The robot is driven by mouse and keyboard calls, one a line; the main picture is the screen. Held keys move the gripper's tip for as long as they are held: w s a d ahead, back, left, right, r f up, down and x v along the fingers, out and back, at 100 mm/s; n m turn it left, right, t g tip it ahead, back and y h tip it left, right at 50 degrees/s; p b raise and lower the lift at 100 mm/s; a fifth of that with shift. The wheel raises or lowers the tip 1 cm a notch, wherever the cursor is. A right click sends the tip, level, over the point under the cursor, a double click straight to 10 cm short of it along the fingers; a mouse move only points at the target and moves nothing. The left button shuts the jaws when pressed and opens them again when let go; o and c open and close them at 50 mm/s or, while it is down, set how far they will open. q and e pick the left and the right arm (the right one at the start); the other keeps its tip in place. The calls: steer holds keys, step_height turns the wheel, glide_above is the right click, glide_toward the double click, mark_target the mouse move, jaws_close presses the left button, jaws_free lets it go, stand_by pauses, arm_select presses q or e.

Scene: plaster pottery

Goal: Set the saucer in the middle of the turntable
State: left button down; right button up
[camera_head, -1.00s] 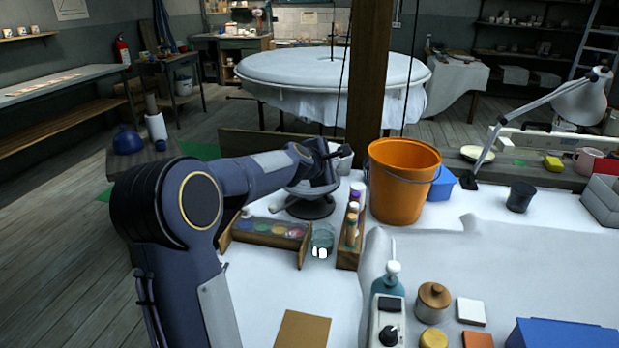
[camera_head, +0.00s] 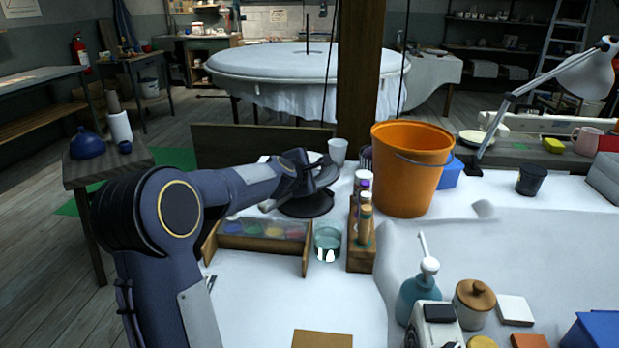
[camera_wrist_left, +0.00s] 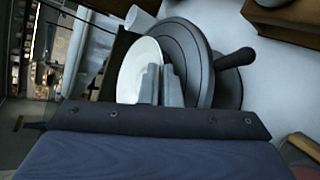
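The white saucer (camera_wrist_left: 132,72) shows in the left wrist view, tilted to the camera, with its right part behind the fingers. My left gripper (camera_wrist_left: 161,84) has its grey fingers close together at the saucer's rim and appears shut on it. The dark round turntable (camera_wrist_left: 199,42) lies beyond, its disc reaching out to the right of the saucer. I cannot tell whether the saucer touches it. In the head view my left gripper (camera_head: 312,173) is over the turntable (camera_head: 306,208), and my arm hides much of both disc and saucer. My right gripper is not in view.
A paint box (camera_head: 262,229), a glass jar (camera_head: 327,243) and a wooden bottle rack (camera_head: 361,240) stand in front of the turntable. A pale cup (camera_head: 338,150) is behind it. An orange bucket (camera_head: 408,175) stands to the right.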

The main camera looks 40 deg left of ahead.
arm_select(q)
steer(key=shift+r, duration=0.1)
steer(key=shift+f+b, duration=0.4)
steer(key=c, duration=1.9)
jaws_free()
